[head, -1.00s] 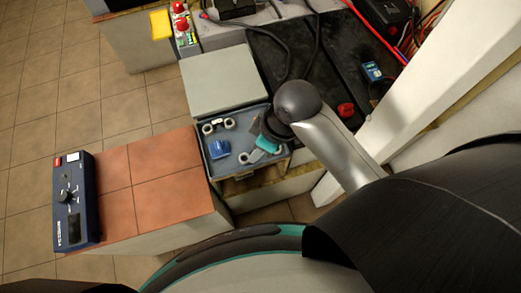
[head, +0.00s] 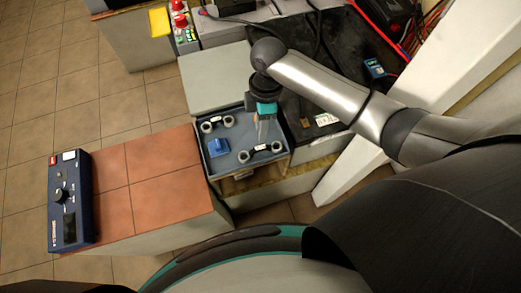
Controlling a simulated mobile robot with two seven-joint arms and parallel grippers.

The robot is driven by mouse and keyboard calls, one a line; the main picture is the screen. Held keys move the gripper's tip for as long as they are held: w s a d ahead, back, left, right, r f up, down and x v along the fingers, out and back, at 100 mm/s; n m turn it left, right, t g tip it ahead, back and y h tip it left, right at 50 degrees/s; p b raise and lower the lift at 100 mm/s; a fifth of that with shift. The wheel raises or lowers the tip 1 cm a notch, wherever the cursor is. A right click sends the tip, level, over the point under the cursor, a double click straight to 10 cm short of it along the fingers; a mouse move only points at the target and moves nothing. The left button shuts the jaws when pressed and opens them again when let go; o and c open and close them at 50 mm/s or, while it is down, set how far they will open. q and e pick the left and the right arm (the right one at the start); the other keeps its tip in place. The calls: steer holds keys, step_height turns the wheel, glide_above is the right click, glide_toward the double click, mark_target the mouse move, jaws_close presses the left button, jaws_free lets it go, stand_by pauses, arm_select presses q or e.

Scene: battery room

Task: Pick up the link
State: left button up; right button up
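Two links, each a dark bar with pale rings at its ends, lie in an open grey tray (head: 216,170). One link (head: 217,124) is near the tray's left back. The other link (head: 259,152) is near its right front. My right gripper (head: 263,138) points down over the right side of the tray, just behind the front link in the picture. I see no object in it. Its fingers are too small to tell their opening, and I cannot tell whether they touch anything. My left gripper is not in view.
A blue block (head: 219,147) sits in the tray. A grey-green panel (head: 215,80) lies behind it. A red-tiled top (head: 160,180) with a blue meter (head: 70,200) stands to the left. A white slanted post (head: 425,105) stands to the right, near my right arm.

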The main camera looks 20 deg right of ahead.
mark_target(261, 147)
steer(key=f, duration=0.3)
steer(key=shift+s+a+f+b, duration=0.2)
steer(key=shift+f+b, duration=0.1)
steer(key=shift+b, duration=0.05)
steer(key=f+b, duration=0.2)
steer(key=f, duration=0.3)
steer(key=shift+s, duration=0.2)
steer(key=shift+c, duration=0.2)
steer(key=shift+d, duration=0.1)
jaws_close()
